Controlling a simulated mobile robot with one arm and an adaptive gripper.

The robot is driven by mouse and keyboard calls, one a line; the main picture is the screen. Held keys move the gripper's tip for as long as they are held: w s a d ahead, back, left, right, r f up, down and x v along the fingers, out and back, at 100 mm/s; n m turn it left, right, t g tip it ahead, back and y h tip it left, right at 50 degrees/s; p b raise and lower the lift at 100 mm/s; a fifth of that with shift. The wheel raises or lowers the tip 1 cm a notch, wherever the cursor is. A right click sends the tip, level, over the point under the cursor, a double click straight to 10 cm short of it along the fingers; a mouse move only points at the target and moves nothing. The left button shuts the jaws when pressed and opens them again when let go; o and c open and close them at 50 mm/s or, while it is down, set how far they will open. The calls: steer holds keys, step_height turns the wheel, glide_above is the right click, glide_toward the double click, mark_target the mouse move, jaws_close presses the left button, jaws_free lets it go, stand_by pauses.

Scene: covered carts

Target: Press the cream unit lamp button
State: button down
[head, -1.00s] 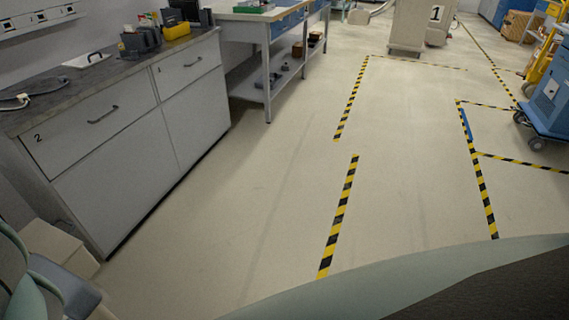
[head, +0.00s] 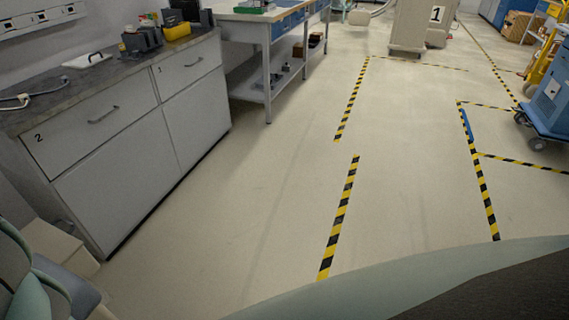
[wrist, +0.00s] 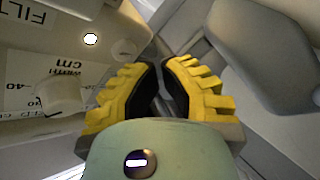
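In the wrist view, a cream panel (wrist: 30,72) with printed labels fills the left side. A small round spot with a dark rim (wrist: 90,39) glows white on it; I cannot tell whether it is the lamp or its button. My gripper (wrist: 160,64) has yellow ribbed fingers with dark inner pads. Its tips are drawn together with only a narrow gap and nothing held. The glowing spot lies left of the fingertips, with no visible contact. The head view does not clearly show the gripper.
A grey cabinet (head: 120,135) with a dark worktop stands left in the head view. A workbench (head: 268,65) stands behind it. A blue cart (head: 548,105) is at the right. Floor with yellow-black tape (head: 340,215) is clear between them.

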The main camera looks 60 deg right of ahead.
steer(key=s, duration=0.2)
steer(key=s+d, duration=0.1)
steer(key=s, duration=0.1)
steer(key=shift+s+d+b, duration=0.1)
steer(key=shift+s+b, duration=0.25)
steer(key=shift+s, duration=0.05)
stand_by(0.6)
